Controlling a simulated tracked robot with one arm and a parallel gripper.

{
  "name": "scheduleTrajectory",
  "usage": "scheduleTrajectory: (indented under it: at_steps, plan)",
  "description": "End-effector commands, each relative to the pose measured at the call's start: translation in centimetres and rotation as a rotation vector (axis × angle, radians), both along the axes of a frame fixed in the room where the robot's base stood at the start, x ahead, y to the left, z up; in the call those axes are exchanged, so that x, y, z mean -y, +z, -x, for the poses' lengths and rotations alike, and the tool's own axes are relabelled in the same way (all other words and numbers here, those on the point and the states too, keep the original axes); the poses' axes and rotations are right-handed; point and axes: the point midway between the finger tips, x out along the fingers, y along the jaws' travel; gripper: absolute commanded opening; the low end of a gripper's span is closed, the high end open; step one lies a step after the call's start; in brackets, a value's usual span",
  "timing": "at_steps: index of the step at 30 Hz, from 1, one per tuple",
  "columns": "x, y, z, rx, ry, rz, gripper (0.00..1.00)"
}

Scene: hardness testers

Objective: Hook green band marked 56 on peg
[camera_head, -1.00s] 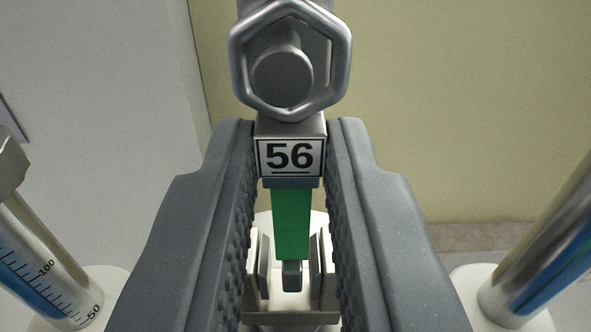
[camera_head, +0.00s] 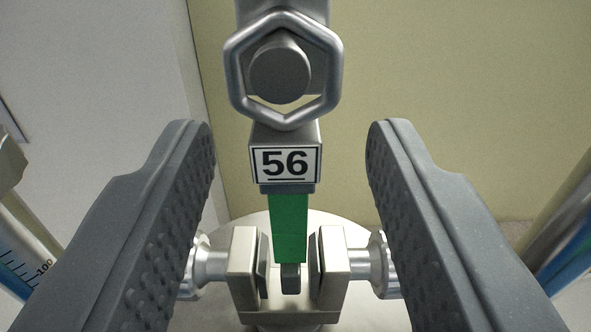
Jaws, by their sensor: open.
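The green band (camera_head: 289,226) hangs below a grey block with the label 56 (camera_head: 285,163). A metal hexagonal ring (camera_head: 334,64) joins the top of the block. The ring is around the round peg (camera_head: 279,72), whose end shows inside the opening; the gap shows below the peg. My gripper (camera_head: 290,150) is open, with one textured finger on each side of the block and clear space between. The band's lower end is between the two jaws of a metal clamp (camera_head: 245,275); whether they touch it I cannot tell.
The clamp's round knobs (camera_head: 384,265) stick out on both sides, close to my fingers. A plain wall (camera_head: 450,90) is behind.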

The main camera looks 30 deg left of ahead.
Motion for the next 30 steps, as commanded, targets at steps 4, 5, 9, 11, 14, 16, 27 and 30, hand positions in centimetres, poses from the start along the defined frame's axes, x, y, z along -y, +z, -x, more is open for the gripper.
scheduleTrajectory:
  at_steps: [4, 5, 9, 11, 14, 16, 27, 30]
  plan:
    - [0.3, 0.0, 0.6, 0.0, 0.0, 0.0, 0.43]
    - [0.5, 0.0, 0.8, 0.0, 0.0, 0.0, 0.43]
    - [1.3, 0.1, 2.0, 0.0, 0.0, -0.001, 0.43]
    - [1.6, -0.1, 2.6, -0.001, 0.0, 0.0, 0.43]
    - [2.3, -0.1, 3.7, -0.002, 0.0, 0.001, 0.43]
    - [2.7, 0.0, 4.4, 0.001, 0.0, -0.001, 0.43]
    - [5.2, -0.2, 8.2, 0.0, 0.0, 0.0, 0.43]
    - [5.8, -0.1, 9.3, 0.001, 0.0, -0.001, 0.43]
